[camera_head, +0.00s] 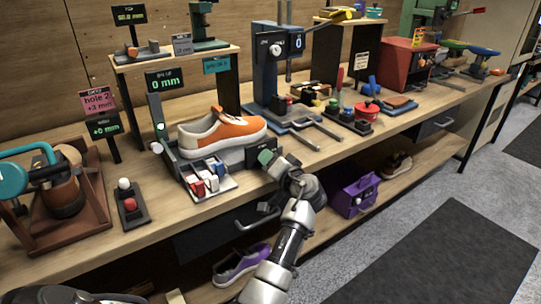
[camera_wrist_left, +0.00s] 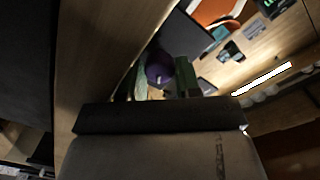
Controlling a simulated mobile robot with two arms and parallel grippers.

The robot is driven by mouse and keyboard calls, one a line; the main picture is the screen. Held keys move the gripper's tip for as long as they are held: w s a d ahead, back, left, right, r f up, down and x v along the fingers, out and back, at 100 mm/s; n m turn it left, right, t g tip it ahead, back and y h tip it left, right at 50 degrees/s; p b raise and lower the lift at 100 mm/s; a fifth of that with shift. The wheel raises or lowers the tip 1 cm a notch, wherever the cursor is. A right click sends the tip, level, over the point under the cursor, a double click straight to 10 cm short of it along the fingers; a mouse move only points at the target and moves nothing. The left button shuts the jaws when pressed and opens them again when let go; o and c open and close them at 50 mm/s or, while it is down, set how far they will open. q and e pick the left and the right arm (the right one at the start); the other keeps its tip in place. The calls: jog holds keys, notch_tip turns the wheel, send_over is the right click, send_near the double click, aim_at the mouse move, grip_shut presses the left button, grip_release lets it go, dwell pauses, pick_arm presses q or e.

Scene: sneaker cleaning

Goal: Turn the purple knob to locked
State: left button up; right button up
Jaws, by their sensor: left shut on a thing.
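The purple knob (camera_wrist_left: 160,67) shows in the left wrist view, between the two green-padded fingers of my left gripper (camera_wrist_left: 162,80). The fingers are closed on it from both sides. A small pale mark shows low on the knob; I cannot read a locked or unlocked label. In the head view my left gripper (camera_head: 268,161) is at the front edge of the bench, just right of the sneaker stand, and it hides the knob. My right gripper is not in view.
An orange and white sneaker (camera_head: 222,134) rests on a stand beside a tray of small red and white blocks (camera_head: 208,180). A drawer handle (camera_head: 252,222) is below. A purple box (camera_head: 354,196) and a purple sneaker (camera_head: 240,264) sit on the lower shelf.

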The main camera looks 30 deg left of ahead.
pick_arm(q)
jog(key=m+p, duration=0.2)
jog(key=m, duration=0.1)
jog(key=shift+r, duration=0.3)
jog(key=shift+f+m+g+p, duration=0.15)
jog(key=shift+m+g+p, duration=0.15)
jog(key=shift+m+p, duration=1)
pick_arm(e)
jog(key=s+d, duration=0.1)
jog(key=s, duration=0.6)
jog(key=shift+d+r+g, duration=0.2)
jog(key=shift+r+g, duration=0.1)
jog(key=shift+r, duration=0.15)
pick_arm(q)
jog(key=shift+m, duration=0.3)
jog(key=o, duration=0.9)
jog(key=shift+o, duration=0.2)
jog(key=shift+f, duration=0.15)
jog(key=shift+f, duration=0.15)
